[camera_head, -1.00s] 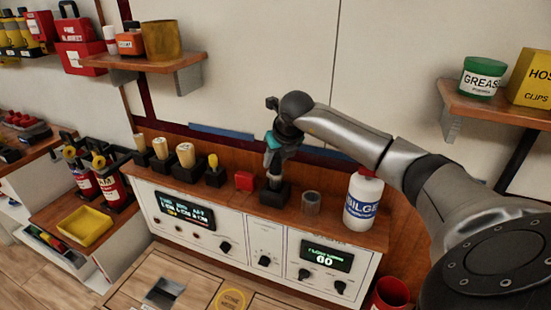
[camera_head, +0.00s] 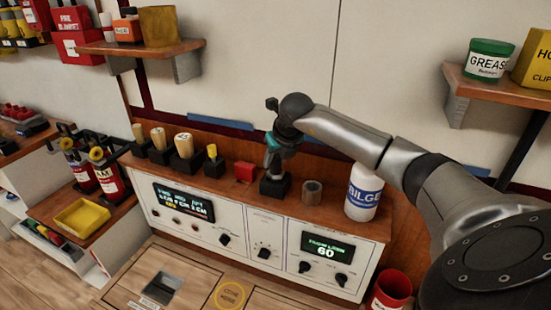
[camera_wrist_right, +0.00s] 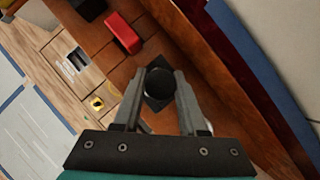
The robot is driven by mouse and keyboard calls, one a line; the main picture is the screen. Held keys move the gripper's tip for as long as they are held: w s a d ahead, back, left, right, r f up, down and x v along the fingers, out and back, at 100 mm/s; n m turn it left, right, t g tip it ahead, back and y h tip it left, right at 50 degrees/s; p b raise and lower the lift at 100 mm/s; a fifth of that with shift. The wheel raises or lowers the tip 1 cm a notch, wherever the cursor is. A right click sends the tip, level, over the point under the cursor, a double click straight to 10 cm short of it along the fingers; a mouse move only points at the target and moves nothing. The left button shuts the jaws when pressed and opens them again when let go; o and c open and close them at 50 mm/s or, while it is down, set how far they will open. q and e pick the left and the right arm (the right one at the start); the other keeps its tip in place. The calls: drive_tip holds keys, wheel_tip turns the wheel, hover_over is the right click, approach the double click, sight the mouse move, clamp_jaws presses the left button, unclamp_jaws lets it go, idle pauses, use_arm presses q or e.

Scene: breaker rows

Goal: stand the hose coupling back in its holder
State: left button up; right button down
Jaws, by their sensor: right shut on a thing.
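My right gripper (camera_head: 275,165) points down over a black square holder (camera_head: 275,186) on the wooden counter ledge. In the right wrist view its two fingers are shut on a dark, round-topped piece (camera_wrist_right: 160,83), which I take to be the hose coupling. The black holder (camera_wrist_right: 157,103) shows below and around that piece. In the head view the gripper mostly hides the coupling. I cannot tell how deep it sits in the holder. My left gripper is not in view.
A red block (camera_head: 245,172) stands left of the holder and a grey-brown hollow cylinder (camera_head: 312,192) to its right. A white BILGE bottle (camera_head: 364,193) stands further right, near my forearm. Several wooden-handled items in black blocks stand left. The control panel (camera_head: 265,240) is below.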

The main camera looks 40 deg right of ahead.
drive_tip(key=shift+f, duration=0.35)
drive_tip(key=shift+c, duration=1.9)
unclamp_jaws()
drive_tip(key=shift+f, duration=0.1)
drive_tip(key=p+v, duration=0.1)
drive_tip(key=v, duration=1.4)
